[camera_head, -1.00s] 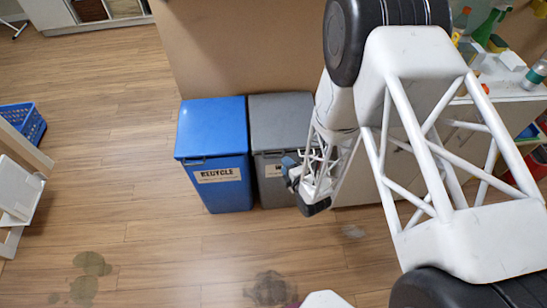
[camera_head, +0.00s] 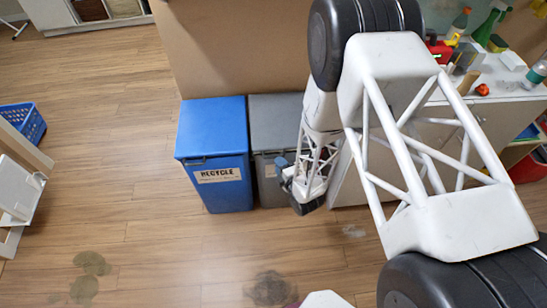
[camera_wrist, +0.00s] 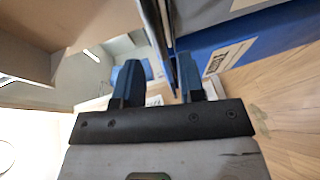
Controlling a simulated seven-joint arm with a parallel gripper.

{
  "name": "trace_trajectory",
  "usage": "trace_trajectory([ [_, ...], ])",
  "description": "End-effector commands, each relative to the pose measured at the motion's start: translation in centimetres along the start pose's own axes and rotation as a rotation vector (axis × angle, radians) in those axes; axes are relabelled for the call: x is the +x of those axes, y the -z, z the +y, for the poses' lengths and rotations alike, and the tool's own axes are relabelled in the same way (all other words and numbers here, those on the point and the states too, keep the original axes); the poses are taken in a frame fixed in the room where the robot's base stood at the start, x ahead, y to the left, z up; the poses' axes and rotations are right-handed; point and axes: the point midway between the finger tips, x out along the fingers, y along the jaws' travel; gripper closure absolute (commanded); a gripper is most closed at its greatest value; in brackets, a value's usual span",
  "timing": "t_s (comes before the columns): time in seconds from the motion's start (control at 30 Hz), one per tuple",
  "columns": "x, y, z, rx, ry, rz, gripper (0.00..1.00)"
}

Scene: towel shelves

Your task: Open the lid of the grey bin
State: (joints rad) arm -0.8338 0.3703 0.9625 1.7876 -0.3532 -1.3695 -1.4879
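The grey bin (camera_head: 276,112) stands right of the blue bin in the head view, its lid down. My arm covers part of its right side and front. My gripper (camera_head: 282,168) is at the bin's front, just below the lid's front edge. In the wrist view, my gripper (camera_wrist: 158,82) is open, with two blue-black fingers apart. A thin dark edge, seemingly of the grey bin (camera_wrist: 198,10), runs down to between the fingers, close to the right finger. I cannot tell whether it touches.
The blue recycle bin (camera_head: 212,130) stands close beside the grey bin; it also shows in the wrist view (camera_wrist: 240,40). A counter with bottles (camera_head: 490,28) is on the right. A blue basket (camera_head: 24,122) is at far left. The floor in front of the bins is clear.

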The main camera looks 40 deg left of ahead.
Motion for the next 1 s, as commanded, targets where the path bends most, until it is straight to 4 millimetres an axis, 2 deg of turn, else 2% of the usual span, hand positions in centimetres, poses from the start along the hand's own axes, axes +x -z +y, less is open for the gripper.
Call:
trace_trajectory([
  [0.3,3.5,0.0,0.0,0.001,0.000,0.000,0.64],
  [0.5,4.9,0.0,0.0,0.001,-0.001,0.000,0.64],
  [0.9,5.3,0.0,0.0,0.001,0.000,0.000,0.64],
  [0.93,5.3,0.0,0.0,0.001,0.000,0.000,0.65],
  [1.0,5.3,0.0,0.0,0.001,0.000,0.000,0.76],
])
